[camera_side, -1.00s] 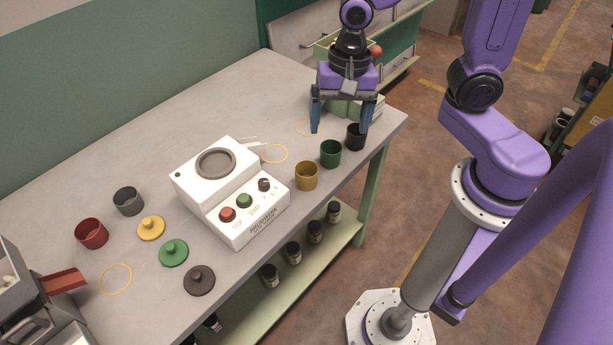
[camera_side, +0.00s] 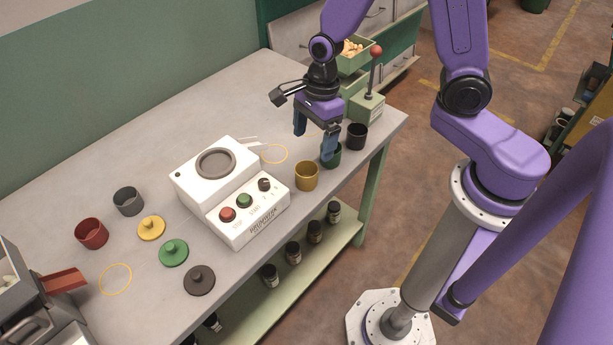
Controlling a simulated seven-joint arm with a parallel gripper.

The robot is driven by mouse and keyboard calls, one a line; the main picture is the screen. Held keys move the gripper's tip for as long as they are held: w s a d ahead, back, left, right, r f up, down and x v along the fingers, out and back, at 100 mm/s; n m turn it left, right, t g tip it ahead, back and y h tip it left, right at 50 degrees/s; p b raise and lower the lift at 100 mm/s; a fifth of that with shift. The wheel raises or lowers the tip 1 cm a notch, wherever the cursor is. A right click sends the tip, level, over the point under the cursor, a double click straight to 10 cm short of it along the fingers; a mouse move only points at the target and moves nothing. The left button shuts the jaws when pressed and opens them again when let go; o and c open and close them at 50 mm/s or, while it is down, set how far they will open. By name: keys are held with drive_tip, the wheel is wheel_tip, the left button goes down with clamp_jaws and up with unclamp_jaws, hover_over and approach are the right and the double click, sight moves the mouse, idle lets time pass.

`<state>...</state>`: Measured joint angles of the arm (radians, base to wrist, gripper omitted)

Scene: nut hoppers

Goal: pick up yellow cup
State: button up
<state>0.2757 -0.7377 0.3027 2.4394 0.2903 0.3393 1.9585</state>
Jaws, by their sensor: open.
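The yellow cup (camera_side: 307,177) stands upright on the table near its front edge, to the right of the white machine. My gripper (camera_side: 314,148) is open and empty, with its two blue-grey fingers pointing down. It hangs behind and a little above the yellow cup, apart from it in the picture. The right finger covers part of the green cup (camera_side: 333,160); I cannot tell whether they touch.
A black cup (camera_side: 356,136) stands right of the green one. The white machine (camera_side: 232,190) with buttons is close on the left. A green hopper with a red-knobbed lever (camera_side: 368,104) stands behind. Red (camera_side: 91,234) and grey (camera_side: 128,201) cups and several lids are far left.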

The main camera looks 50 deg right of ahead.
hover_over(306, 175)
drive_tip(key=s+a, duration=0.1)
drive_tip(key=s, duration=0.2)
drive_tip(key=shift+w+a+f, duration=0.1)
drive_tip(key=shift+w+f, duration=0.05)
drive_tip(key=shift+f, duration=1.55)
drive_tip(key=shift+w+a+f, duration=0.1)
drive_tip(key=shift+f, duration=1.6)
drive_tip(key=shift+w+a+f, duration=0.1)
drive_tip(key=shift+w+f, duration=0.15)
drive_tip(key=shift+f, duration=0.65)
drive_tip(key=shift+w+f, duration=0.2)
drive_tip(key=shift+f, duration=0.7)
drive_tip(key=shift+a+f, duration=0.1)
drive_tip(key=shift+f, duration=0.75)
drive_tip(key=c, duration=1.2)
